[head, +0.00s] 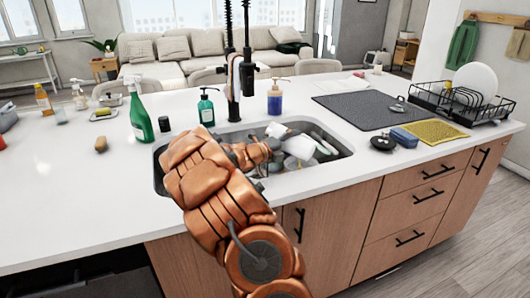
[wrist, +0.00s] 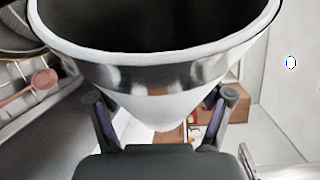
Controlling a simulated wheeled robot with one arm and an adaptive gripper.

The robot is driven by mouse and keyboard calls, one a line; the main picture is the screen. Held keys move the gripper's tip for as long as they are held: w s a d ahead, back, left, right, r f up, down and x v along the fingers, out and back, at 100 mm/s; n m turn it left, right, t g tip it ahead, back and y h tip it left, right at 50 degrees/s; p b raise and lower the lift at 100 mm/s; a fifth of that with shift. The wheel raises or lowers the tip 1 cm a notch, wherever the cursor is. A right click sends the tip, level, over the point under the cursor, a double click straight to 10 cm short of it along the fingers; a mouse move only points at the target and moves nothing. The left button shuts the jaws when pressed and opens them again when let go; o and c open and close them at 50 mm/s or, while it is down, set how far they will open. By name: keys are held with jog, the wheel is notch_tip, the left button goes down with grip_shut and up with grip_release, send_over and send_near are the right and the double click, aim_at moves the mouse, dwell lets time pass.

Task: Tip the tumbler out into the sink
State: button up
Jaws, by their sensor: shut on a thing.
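My gripper (wrist: 161,97) is shut on the tumbler (wrist: 150,75), with one finger on each side of its wall. The tumbler is pale with a shiny band and narrows away from its wide rim; its dark inside shows at the top of the wrist view, but I cannot tell what is in it. In the head view my arm reaches over the sink (head: 228,137), and its wrist hides part of the basin. A white shape (head: 299,147) by my gripper looks like the tumbler, but its tilt is unclear there.
Several dishes crowd the sink. A green spray bottle (head: 139,115), a teal soap bottle (head: 206,108) and a blue soap bottle (head: 275,100) stand around it. A black faucet (head: 233,80) rises behind.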

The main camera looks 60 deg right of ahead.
jog(key=shift+w, duration=0.1)
dwell(0.3)
jog(key=shift+w+n+h+p, duration=0.3)
jog(key=shift+n+p, duration=0.5)
jog(key=shift+p, duration=1.6)
jog(key=shift+p, duration=0.35)
jog(key=shift+r+n+p, duration=0.4)
jog(key=shift+r+p, duration=0.05)
jog(key=shift+p, duration=0.7)
jog(key=f+b, duration=0.1)
jog(key=b, duration=0.2)
jog(key=shift+f, duration=0.25)
jog(key=shift+s+f+m+b, duration=0.1)
jog(key=shift+f+m+b, duration=0.1)
jog(key=shift+m+b, duration=0.45)
jog(key=b, duration=0.3)
jog(key=shift+s+r+m, duration=0.1)
jog(key=shift+s+m, duration=0.05)
jog(key=shift+m, duration=0.1)
jog(key=shift+r, duration=0.3)
jog(key=shift+f, duration=0.1)
